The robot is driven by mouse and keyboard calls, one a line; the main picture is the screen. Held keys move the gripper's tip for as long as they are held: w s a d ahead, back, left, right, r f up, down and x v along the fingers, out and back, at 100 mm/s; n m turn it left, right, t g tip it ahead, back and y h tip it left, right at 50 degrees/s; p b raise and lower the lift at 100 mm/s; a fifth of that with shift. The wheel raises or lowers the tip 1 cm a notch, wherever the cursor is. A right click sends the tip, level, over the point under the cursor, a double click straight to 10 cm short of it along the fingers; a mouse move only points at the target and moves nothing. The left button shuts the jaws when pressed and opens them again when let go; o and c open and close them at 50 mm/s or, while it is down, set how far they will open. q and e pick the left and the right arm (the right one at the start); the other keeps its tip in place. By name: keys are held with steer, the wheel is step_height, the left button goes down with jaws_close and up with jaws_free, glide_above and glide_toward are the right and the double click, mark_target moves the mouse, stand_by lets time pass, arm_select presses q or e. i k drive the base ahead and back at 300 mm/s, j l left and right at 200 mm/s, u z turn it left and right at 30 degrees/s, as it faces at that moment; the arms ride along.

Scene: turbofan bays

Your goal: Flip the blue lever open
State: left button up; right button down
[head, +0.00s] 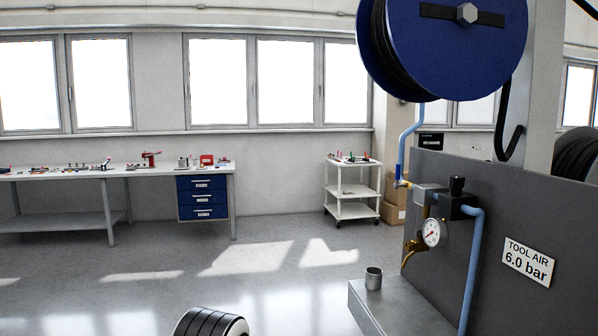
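A small blue lever (399,172) shows at a brass valve fitting (403,184), at the left edge of the dark grey panel. It appears to stand upright, close along the light blue pipe (408,135) that comes down from above. It is small in the picture, so its exact joint with the valve is hard to make out.
A pressure gauge (431,233) and a regulator (457,190) sit right of the valve. A big blue hose reel (455,45) hangs above. A metal cup (373,279) stands on a grey ledge (400,310) below. Open floor lies left, before a workbench (70,175) and white cart (353,190).

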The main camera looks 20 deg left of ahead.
mark_target(398, 172)
steer(key=i+j+u, duration=0.15)
steer(key=u, duration=0.25)
steer(key=i+j+u, duration=0.15)
steer(key=u, duration=0.25)
steer(key=i+u, duration=0.35)
steer(key=i+z, duration=0.3)
steer(key=z, duration=0.15)
steer(key=i+z, duration=0.3)
steer(key=z, duration=0.2)
steer(key=i+j+z, duration=0.25)
steer(key=z, duration=0.2)
steer(key=i+j+z, duration=0.2)
steer(key=j+z, duration=0.15)
steer(key=j, duration=0.2)
steer(key=i+j+z, duration=0.3)
steer(key=j+z, duration=0.25)
steer(key=j, duration=0.8)
steer(key=j+z, duration=0.3)
steer(key=j, duration=0.8)
